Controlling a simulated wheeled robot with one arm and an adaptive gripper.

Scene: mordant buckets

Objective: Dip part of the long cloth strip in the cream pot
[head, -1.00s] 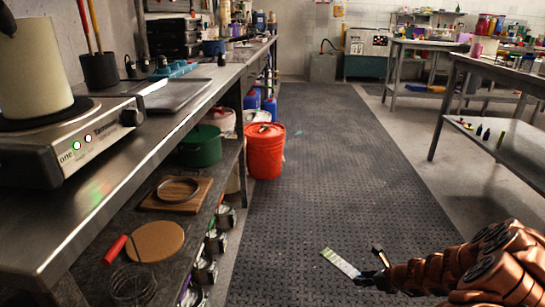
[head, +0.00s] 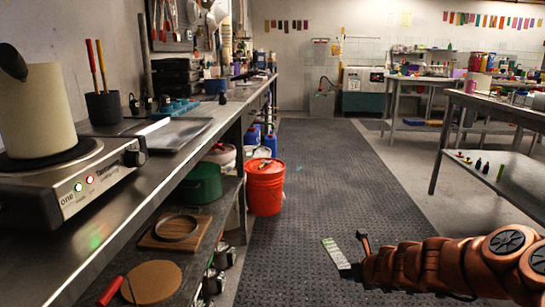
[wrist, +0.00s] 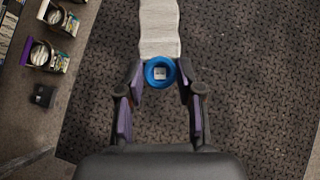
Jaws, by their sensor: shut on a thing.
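The cream pot (head: 42,108) stands upright on a hot plate (head: 75,170) at the left of the head view; its top shows, with a dark handle or spout, but its inside is hidden. My gripper (wrist: 160,73) is shut on the blue ring end (wrist: 149,71) of the long cloth strip (wrist: 158,30), between its fingertips. The pale strip runs away from the fingertips to the top edge of the wrist view. In the head view the strip (head: 336,253) shows at lower right, over the floor mat, well apart from the pot.
A steel bench (head: 130,185) runs along the left, holding a tool cup (head: 104,107) and a tray (head: 175,133). Below it are a green pot (head: 200,184) and an orange bucket (head: 265,188). The dark floor mat (head: 325,170) is clear. Steel tables (head: 500,106) stand at right.

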